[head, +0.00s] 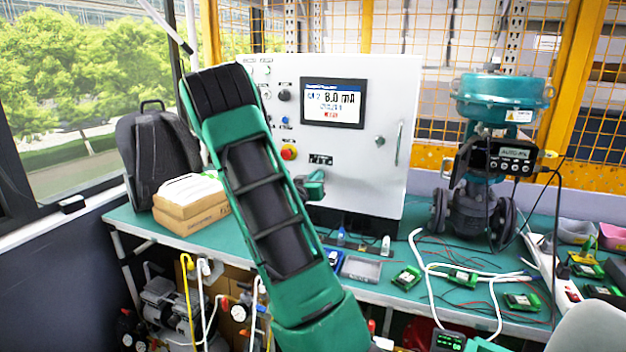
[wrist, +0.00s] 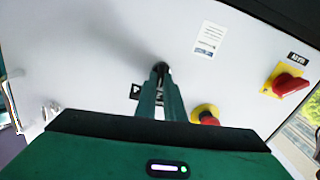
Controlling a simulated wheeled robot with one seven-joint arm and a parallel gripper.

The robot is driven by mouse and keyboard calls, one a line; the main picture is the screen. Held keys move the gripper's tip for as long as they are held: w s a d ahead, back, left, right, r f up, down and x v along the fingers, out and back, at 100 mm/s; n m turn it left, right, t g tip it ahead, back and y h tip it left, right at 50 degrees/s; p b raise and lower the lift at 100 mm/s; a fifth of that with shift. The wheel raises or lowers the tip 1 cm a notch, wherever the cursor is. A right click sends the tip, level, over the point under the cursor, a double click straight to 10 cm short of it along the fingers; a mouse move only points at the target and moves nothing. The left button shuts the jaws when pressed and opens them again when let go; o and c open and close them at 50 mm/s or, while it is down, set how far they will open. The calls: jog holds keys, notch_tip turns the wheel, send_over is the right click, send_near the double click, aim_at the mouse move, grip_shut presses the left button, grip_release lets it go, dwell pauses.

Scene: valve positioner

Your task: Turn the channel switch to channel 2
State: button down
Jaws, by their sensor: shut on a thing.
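A white control cabinet (head: 375,165) stands on the bench. Its screen (head: 333,103) reads 8.0 mA, and the small text before it looks like CH2. In the wrist view, my gripper (wrist: 160,88) points straight at the cabinet face. Its two green fingers are shut on a small dark switch knob (wrist: 161,68), mostly hidden between the fingertips. The knob's exact angle and markings cannot be read.
A red emergency button on yellow (wrist: 206,115) sits close beside the fingers; it also shows in the head view (head: 289,153). A red rotary switch (wrist: 288,85) is farther right. A valve with a green actuator (head: 500,98), cables and circuit boards occupy the bench's right.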

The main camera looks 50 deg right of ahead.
jog(key=shift+w+a+n, duration=0.1)
jog(key=shift+w+n, duration=0.15)
jog(key=shift+n, duration=0.25)
jog(key=shift+w+r, duration=0.1)
jog(key=c, duration=1.9)
grip_release()
jog(key=shift+o, duration=0.2)
jog(key=shift+s, duration=0.2)
jog(key=v, duration=1)
jog(key=shift+a, duration=0.4)
